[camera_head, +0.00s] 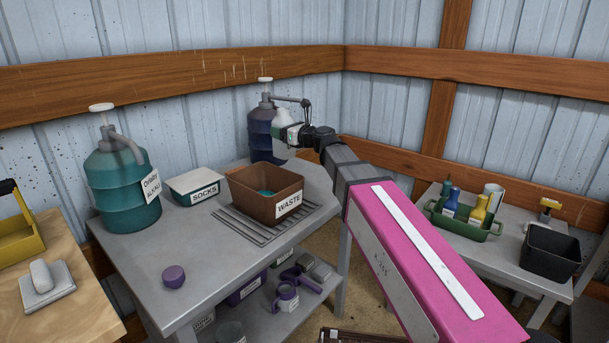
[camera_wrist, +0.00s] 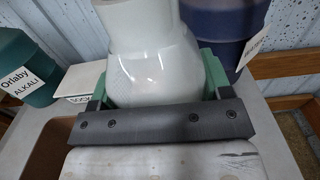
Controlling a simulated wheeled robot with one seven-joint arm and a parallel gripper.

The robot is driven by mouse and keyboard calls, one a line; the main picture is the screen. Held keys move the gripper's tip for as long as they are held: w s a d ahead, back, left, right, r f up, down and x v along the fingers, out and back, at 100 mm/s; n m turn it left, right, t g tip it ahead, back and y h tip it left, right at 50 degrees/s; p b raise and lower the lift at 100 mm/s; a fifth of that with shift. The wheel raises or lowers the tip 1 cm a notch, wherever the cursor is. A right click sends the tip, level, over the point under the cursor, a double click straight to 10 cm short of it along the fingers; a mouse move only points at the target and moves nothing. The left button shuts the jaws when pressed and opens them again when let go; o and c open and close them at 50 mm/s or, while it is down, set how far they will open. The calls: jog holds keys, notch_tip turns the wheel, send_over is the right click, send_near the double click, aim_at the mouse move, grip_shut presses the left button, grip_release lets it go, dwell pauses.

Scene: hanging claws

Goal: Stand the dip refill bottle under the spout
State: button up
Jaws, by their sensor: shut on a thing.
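In the wrist view the green fingers (camera_wrist: 158,90) are shut on both sides of the white bottle (camera_wrist: 146,62). The drum's pump spout (camera_head: 290,99) reaches right, above and close to the bottle. I cannot tell whether they line up in depth. The bottle's base is hidden by my gripper in the wrist view.
A teal drum (camera_head: 122,190) with its own pump, labelled Orlaby Alkali, stands at the left. A small purple cup (camera_head: 174,276) sits in front.

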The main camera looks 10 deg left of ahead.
jog(key=w+d+f, duration=0.6)
jog(key=w+f, duration=0.3)
jog(key=f, duration=0.2)
jog(key=shift+w+d+f, duration=0.2)
jog(key=shift+w+d, duration=0.05)
jog(key=shift+w, duration=0.1)
jog(key=shift+f, duration=0.1)
jog(key=o, duration=1.5)
jog(key=shift+o, duration=0.2)
jog(key=v, duration=1.2)
